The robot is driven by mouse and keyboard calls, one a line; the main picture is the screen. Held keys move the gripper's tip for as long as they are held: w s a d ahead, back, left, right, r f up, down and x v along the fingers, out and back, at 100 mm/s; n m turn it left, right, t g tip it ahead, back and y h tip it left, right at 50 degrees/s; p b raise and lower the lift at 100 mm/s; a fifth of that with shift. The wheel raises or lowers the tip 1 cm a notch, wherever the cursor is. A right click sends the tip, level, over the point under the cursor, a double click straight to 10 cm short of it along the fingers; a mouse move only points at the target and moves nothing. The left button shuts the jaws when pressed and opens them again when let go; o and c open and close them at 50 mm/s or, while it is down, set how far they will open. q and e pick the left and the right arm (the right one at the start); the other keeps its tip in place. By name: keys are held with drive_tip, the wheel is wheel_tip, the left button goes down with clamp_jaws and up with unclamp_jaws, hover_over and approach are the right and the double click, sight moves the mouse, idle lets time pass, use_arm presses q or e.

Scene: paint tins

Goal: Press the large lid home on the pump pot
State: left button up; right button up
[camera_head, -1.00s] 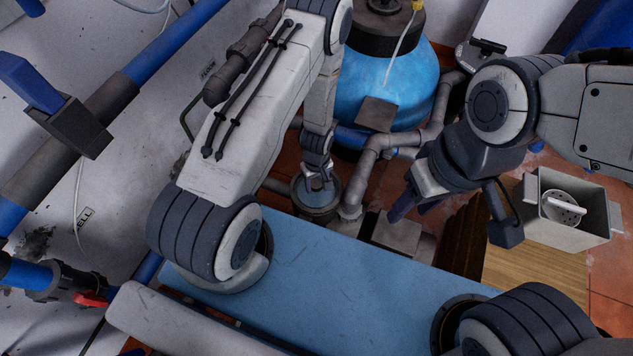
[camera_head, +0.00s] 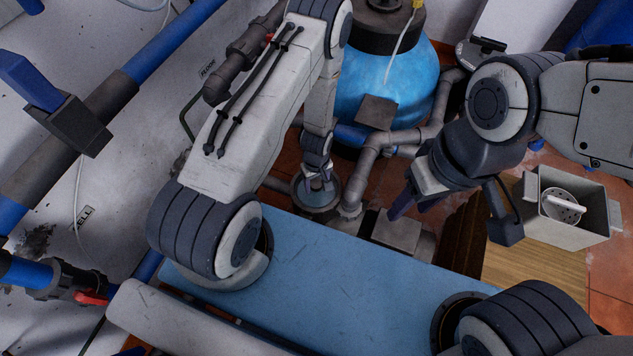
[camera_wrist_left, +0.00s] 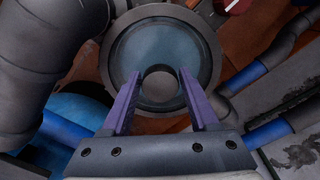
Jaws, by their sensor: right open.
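The pump pot (camera_head: 334,205) is a grey round housing among pipes beyond the blue panel. It also shows in the left wrist view as a grey ring (camera_wrist_left: 213,55). The large lid (camera_wrist_left: 130,50) is a bluish disc with a grey knob (camera_wrist_left: 160,83), lying at the ring's mouth; whether it is fully seated I cannot tell. My left gripper (camera_head: 319,184) is over it, pointing down. Its two purple fingers (camera_wrist_left: 159,75) stand on either side of the knob; whether they grip it is unclear. My right gripper (camera_head: 443,210) is open and empty to the right.
A grey box (camera_head: 566,233) holding a white perforated basket (camera_head: 562,206) stands on a wooden board (camera_head: 525,265) at the right. A blue tank (camera_head: 385,85) stands behind the pot. Grey pipes (camera_head: 368,160) run close to its right. A blue panel (camera_head: 340,270) lies in front.

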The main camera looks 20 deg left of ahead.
sight(316, 184)
use_arm(q)
drive_tip(key=shift+o, duration=1.3)
wheel_tip(316, 184, up, 10)
drive_tip(key=p, duration=0.1)
drive_tip(key=shift+r+p, duration=0.25)
drive_tip(key=shift+p, duration=0.15)
